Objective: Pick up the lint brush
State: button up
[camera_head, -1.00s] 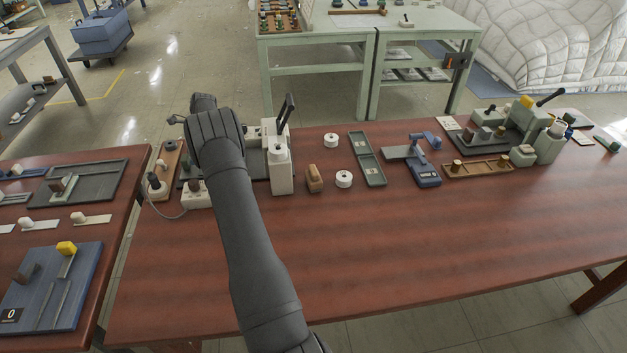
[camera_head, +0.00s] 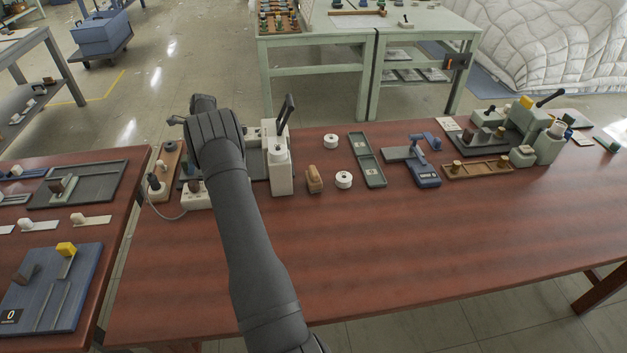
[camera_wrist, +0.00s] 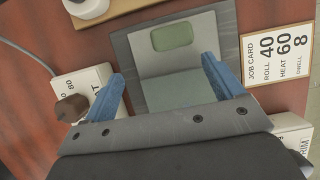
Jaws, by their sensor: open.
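A small brown block with a rounded top (camera_head: 314,180), which looks like the lint brush, lies on the red-brown table to the right of the tall white unit. It cannot be made out in the wrist view. My gripper (camera_wrist: 163,70) is open and empty. Its two blue fingers are spread over a grey plate (camera_wrist: 180,72) with a green pad (camera_wrist: 172,35) at its far end. In the head view my arm hides the fingers; my wrist is left of the brown block.
A white box with a brown knob (camera_wrist: 70,108) is beside my left finger. A job card (camera_wrist: 280,55) is at right. The tall white unit (camera_head: 280,172) stands between my arm and the brown block. White rolls (camera_head: 344,180) are close by. The table front is clear.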

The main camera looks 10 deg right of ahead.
jog(key=shift+o, duration=0.4)
jog(key=shift+d+r+n, duration=0.2)
jog(key=shift+r+n, duration=0.05)
jog(key=shift+n, duration=0.05)
jog(key=s+d+r+n+t+h, duration=0.1)
jog(key=s+d+r+n+h, duration=0.1)
jog(key=d+r+n, duration=0.9)
jog(key=s+d+r+n+h, duration=0.15)
jog(key=d+r+n, duration=0.3)
jog(key=n, duration=1.25)
jog(key=s+d+n, duration=0.2)
jog(key=d, duration=0.2)
jog(key=s+d+f+n, duration=0.1)
jog(key=s+d+n, duration=0.1)
jog(key=d, duration=0.2)
jog(key=s+d+n+h, duration=0.1)
jog(key=s+d+n, duration=0.1)
jog(key=d, duration=0.2)
jog(key=shift+d+f, duration=0.35)
jog(key=n+g, duration=0.1)
jog(key=n, duration=0.1)
send_over(314, 170)
jog(key=a, duration=0.1)
jog(key=shift+n, duration=0.3)
jog(key=f, duration=1.1)
jog(key=d+f, duration=0.1)
jog(key=f, duration=0.5)
jog(key=c, duration=1.1)
